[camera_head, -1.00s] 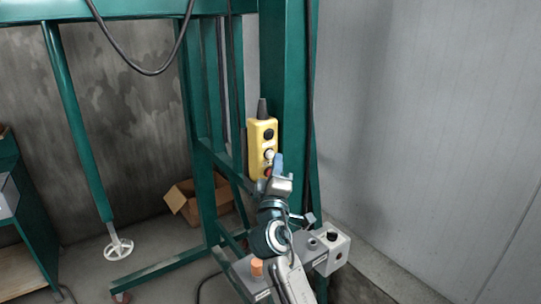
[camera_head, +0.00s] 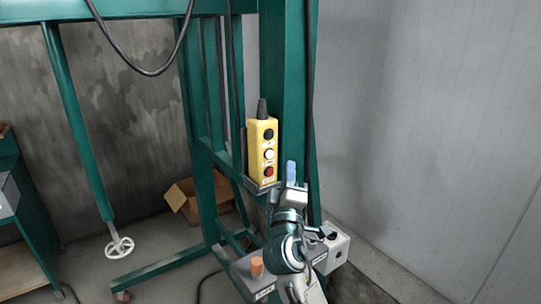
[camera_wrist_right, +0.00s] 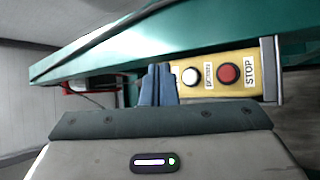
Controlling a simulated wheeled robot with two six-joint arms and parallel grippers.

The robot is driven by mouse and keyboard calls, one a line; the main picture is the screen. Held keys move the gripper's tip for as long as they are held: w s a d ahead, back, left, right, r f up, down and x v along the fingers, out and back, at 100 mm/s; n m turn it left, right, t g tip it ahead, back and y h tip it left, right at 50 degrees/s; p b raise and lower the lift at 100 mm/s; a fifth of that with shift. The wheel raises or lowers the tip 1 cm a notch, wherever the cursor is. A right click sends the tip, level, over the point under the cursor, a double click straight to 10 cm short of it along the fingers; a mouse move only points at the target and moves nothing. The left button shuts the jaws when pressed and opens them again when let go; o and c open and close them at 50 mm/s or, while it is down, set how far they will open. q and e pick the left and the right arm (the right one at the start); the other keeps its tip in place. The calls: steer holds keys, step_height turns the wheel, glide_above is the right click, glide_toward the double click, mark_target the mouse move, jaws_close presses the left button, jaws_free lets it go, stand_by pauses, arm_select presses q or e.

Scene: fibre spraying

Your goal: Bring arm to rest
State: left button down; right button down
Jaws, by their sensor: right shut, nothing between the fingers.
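My right gripper (camera_head: 291,172) is shut and empty, its blue fingers pointing up in the head view. It is just right of and apart from the yellow control box (camera_head: 262,150), which has black, white and red buttons. In the right wrist view, the shut blue fingertips (camera_wrist_right: 158,84) appear beside the white button (camera_wrist_right: 190,76) of the yellow box. The red button (camera_wrist_right: 229,74) with a STOP label is farther right. My left gripper is not in view.
A green steel frame (camera_head: 287,90) stands behind the arm. A grey box with an orange knob (camera_head: 257,266) and another grey control box (camera_head: 338,252) sit low near my arm. A cardboard box (camera_head: 180,196) lies on the floor. A cable (camera_head: 150,73) hangs at the top.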

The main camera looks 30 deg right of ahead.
stand_by(0.4)
steer(key=s+f+m+g+y, duration=0.2)
steer(key=s+f+g+y, duration=0.15)
steer(key=f, duration=0.65)
steer(key=s+f+m+g+y, duration=0.25)
steer(key=s+f, duration=0.25)
steer(key=f, duration=0.6)
steer(key=s+a+f+m+g+y, duration=0.1)
steer(key=s+a+f+g+y, duration=0.3)
steer(key=s+f, duration=0.55)
steer(key=s+a+f+m+g+y, duration=0.15)
steer(key=s+a+f+g, duration=0.45)
steer(key=s, duration=0.6)
steer(key=s+f+x, duration=0.1)
steer(key=s+x, duration=0.2)
steer(key=x, duration=0.7)
steer(key=s+b+x, duration=0.1)
steer(key=s+x, duration=0.1)
steer(key=x, duration=0.9)
steer(key=s+f+x, duration=0.1)
steer(key=s+x, duration=0.2)
steer(key=x, duration=0.7)
steer(key=s+d+f+g+b, duration=0.1)
steer(key=s+f, duration=1.7)
steer(key=f, duration=0.1)
steer(key=shift+f+g+y, duration=0.25)
steer(key=shift+g+y, duration=0.05)
steer(key=shift+y, duration=0.15)
